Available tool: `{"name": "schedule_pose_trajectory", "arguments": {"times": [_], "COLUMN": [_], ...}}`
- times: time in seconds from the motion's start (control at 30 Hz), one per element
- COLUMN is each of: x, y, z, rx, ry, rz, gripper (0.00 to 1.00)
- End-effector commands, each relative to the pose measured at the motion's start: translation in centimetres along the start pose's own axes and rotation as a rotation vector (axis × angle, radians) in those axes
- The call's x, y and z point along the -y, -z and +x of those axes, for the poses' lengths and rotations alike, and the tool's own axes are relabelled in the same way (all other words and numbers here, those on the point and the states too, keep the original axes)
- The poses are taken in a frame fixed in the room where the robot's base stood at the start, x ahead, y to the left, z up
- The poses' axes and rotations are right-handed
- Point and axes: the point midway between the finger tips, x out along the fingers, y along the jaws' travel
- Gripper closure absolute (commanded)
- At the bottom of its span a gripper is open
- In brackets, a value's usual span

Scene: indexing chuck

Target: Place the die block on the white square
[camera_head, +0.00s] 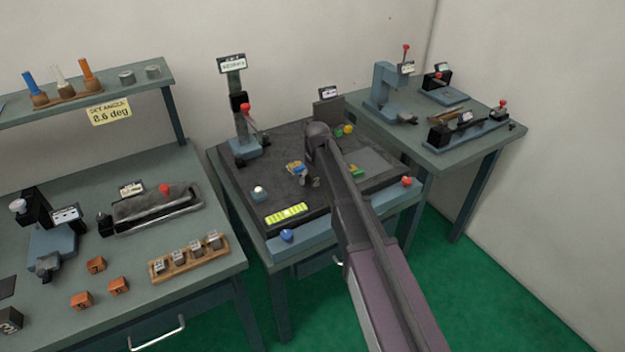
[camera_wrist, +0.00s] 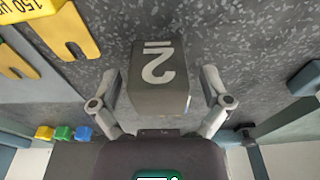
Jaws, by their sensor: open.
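A dark grey block marked with an underlined 2 (camera_wrist: 160,78) sits on the speckled dark plate, between the two fingers of my gripper (camera_wrist: 161,88); I take it as the die block. My gripper is open, with a finger on each side of the block and a visible gap to each. In the head view a small part of the block (camera_head: 316,183) shows beside my arm, which hides most of the gripper. I cannot make out a white square in either view; it may be hidden behind my arm.
Yellow slotted shims (camera_wrist: 72,30) lie near the block. The speckled plate (camera_head: 240,185) also carries a green-yellow level strip (camera_head: 286,214) and a column stand (camera_head: 240,110). A bench at left (camera_head: 130,260) holds orange blocks and a wooden rack. Another bench (camera_head: 440,150) stands at right.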

Motion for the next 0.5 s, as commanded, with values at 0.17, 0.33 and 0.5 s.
{"name": "schedule_pose_trajectory", "arguments": {"times": [0.17,0.33,0.5], "x": [0.01,0.01,0.02], "y": [0.00,0.00,0.01], "z": [-0.01,0.00,0.00], "rx": [0.000,0.000,0.000], "ry": [0.000,0.000,0.000], "rz": [0.000,0.000,0.000], "gripper": [0.03,0.09,0.59]}}
